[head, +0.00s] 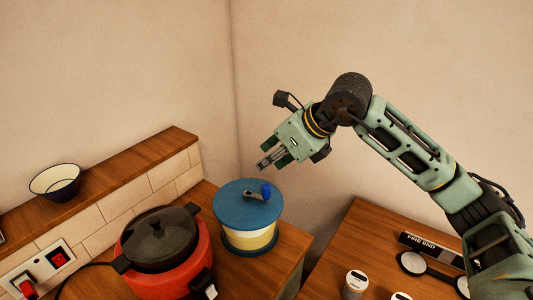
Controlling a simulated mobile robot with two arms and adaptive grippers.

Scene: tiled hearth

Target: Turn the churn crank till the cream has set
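The churn has a round blue lid (232,206), a clear body (249,239) with pale yellow content, and a blue base. It stands upright at the corner of the wooden counter in the head view. Its crank (255,196) is a short grey arm on the lid with an upright blue knob (266,190) at its right end. My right gripper (268,162) hangs above the lid, apart from the crank and knob. Its fingers are small and seen at an angle, so their opening is unclear. My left gripper is out of view.
A red cooker (196,275) with a black lid (160,240) stands close left of the churn. A bowl (55,182) sits on the wooden ledge (130,176). Red switches (58,259) are at left. A second wooden surface (365,235) at right holds a jar (355,282) and a "FIRE END" bar (430,249).

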